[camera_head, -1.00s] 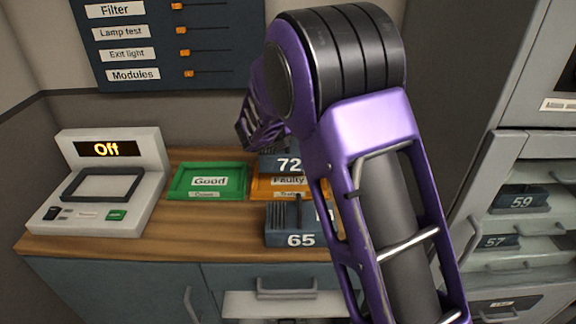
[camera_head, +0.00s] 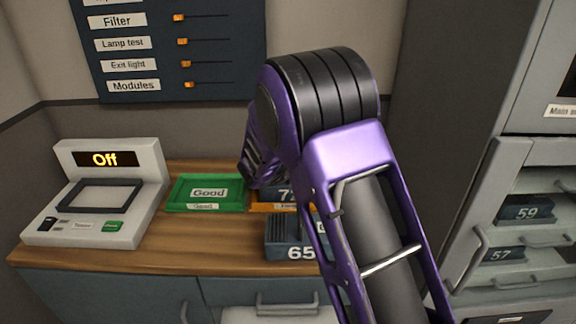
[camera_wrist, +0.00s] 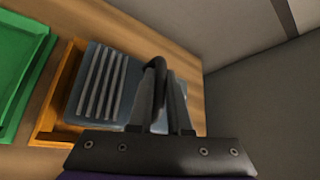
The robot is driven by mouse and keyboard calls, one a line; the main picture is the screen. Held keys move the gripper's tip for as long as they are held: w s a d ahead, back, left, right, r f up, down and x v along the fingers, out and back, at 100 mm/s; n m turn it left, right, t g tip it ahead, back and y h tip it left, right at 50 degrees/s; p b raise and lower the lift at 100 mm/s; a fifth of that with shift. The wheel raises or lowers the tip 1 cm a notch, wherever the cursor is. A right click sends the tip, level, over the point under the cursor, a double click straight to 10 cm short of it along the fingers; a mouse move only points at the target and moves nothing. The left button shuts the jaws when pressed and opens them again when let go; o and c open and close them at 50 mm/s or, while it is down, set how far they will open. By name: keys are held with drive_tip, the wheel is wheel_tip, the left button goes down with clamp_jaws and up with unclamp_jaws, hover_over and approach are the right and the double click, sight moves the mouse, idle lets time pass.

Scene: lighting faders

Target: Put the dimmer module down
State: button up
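The dimmer module marked 72 (camera_head: 279,194) is grey-blue, with a ribbed top and a dark handle. In the wrist view the module (camera_wrist: 102,90) lies over the orange Faulty tray (camera_wrist: 57,112), slightly turned against its edges. I cannot tell whether it rests on the tray floor. My gripper (camera_wrist: 165,100) has its two fingers close together on the module's handle. In the head view my arm hides the gripper and part of the module. The orange tray's front edge (camera_head: 268,207) shows below the module.
The green Good tray (camera_head: 206,205) is empty, left of the orange one. Module 65 (camera_head: 286,238) stands in front on the wooden counter (camera_head: 190,235). A tester reading Off (camera_head: 105,200) is at left. A cabinet with modules 59 (camera_head: 526,212) and 57 stands right.

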drive_tip(key=o, duration=0.4)
drive_tip(key=shift+r, duration=0.25)
drive_tip(key=p+v, duration=0.1)
drive_tip(key=v, duration=1.1)
drive_tip(key=shift+s+f+p, duration=0.1)
drive_tip(key=shift+p, duration=0.25)
drive_tip(key=shift+d, duration=0.1)
